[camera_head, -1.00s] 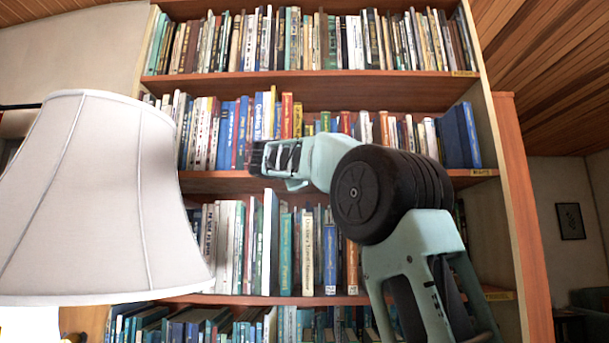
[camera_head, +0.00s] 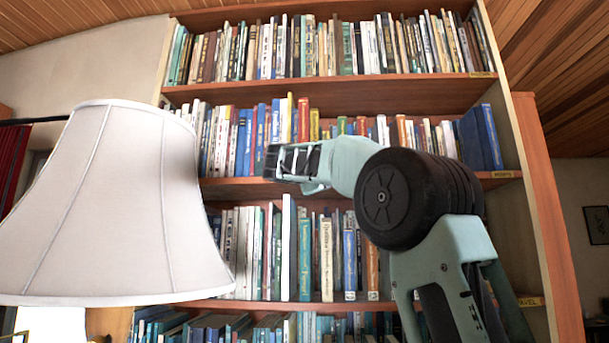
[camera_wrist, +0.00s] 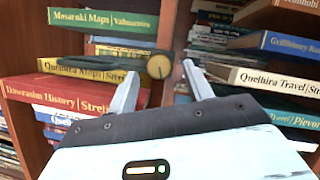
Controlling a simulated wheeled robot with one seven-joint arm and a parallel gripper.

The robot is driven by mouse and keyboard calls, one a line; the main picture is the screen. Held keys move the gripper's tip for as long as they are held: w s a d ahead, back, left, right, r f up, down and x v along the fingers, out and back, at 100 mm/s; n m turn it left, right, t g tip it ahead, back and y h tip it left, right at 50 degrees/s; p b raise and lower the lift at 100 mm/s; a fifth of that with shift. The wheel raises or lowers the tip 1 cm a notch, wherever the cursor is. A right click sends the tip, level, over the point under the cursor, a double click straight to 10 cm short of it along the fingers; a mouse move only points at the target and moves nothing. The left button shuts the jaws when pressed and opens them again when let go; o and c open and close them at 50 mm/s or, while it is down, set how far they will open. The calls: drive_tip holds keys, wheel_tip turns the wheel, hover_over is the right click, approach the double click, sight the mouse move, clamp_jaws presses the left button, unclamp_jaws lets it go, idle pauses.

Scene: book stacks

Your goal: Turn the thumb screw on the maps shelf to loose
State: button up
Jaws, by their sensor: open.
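A round brass thumb screw (camera_wrist: 159,66) shows in the wrist view, in front of a reddish-brown shelf board (camera_wrist: 168,28). My gripper (camera_wrist: 162,65) is open. Its two fingertips lie on either side of the screw in the picture, with gaps visible; I cannot tell how far they still are from it in depth. In the head view my gripper (camera_head: 283,160) is in front of the middle shelf board (camera_head: 228,190), and the screw is hidden. A green Mosaraki Maps book (camera_wrist: 103,21) and a yellow Quelhira Maps book (camera_wrist: 88,70) stand left of the screw in the wrist view.
A large white lampshade (camera_head: 120,210) fills the left of the head view, close to the bookcase. Rows of books fill the shelves. Yellow labels sit at the right shelf ends, one on the middle shelf (camera_head: 502,174). A Quelhira Travel book (camera_wrist: 275,80) lies right of my fingers in the wrist view.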

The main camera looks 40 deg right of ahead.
drive_tip(key=b+v, duration=0.5)
drive_tip(key=v, duration=1)
drive_tip(key=shift+a, duration=0.3)
drive_tip(key=shift+s, duration=0.15)
